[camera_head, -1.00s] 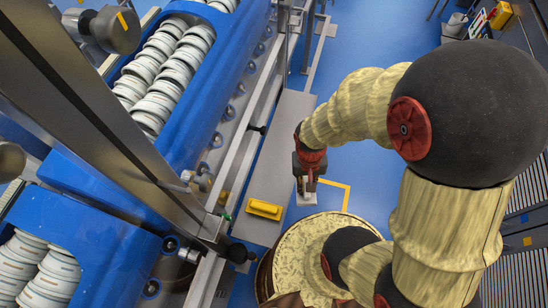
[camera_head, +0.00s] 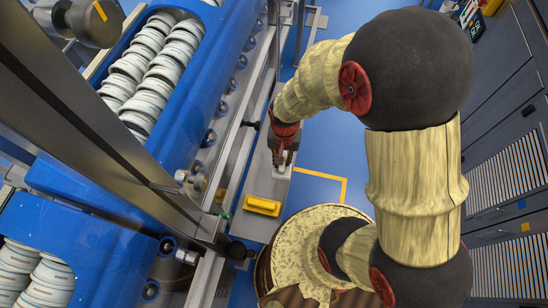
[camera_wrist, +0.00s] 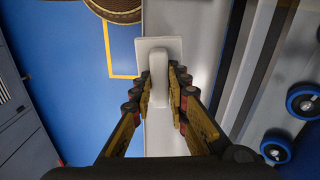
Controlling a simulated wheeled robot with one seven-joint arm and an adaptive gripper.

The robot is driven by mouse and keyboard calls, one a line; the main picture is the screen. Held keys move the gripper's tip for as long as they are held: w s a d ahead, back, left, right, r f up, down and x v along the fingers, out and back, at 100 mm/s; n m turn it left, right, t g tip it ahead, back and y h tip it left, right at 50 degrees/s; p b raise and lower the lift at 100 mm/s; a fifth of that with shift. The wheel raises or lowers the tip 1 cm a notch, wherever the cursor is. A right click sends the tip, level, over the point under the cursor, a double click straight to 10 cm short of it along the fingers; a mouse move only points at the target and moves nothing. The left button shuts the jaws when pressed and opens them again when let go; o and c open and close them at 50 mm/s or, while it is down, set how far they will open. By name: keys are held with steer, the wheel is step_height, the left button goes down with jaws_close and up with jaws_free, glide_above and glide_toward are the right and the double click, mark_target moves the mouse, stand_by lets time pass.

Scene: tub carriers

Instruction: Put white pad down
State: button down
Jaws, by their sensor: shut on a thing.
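The white pad (camera_wrist: 175,46) has a flat rectangular plate and a pale raised handle. My gripper (camera_wrist: 160,92) is shut on the handle, with a finger on each side of it. In the head view my gripper (camera_head: 283,158) points down at the right edge of the long grey ledge (camera_head: 252,185), and a bit of the white pad (camera_head: 285,171) shows below the fingers. In the wrist view the pad overlaps the ledge's edge beside the blue floor. I cannot tell whether it touches the ledge.
A yellow block (camera_head: 262,206) lies on the near part of the ledge. A blue machine (camera_head: 215,95) with rows of white tubs (camera_head: 150,85) stands to the left behind metal rails. Grey cabinets (camera_head: 505,125) stand at the right. The ledge beyond the yellow block looks clear.

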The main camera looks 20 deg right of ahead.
steer(key=w+f+b, duration=0.2)
steer(key=w+f, duration=0.4)
steer(key=shift+w+a+f, duration=0.15)
steer(key=shift+w, duration=0.05)
steer(key=f+b, duration=0.1)
steer(key=f, duration=0.2)
steer(key=shift+w+f+b, duration=0.1)
steer(key=shift+w+b, duration=0.1)
steer(key=shift+b, duration=0.1)
steer(key=c, duration=1.7)
jaws_free()
steer(key=shift+c, duration=0.2)
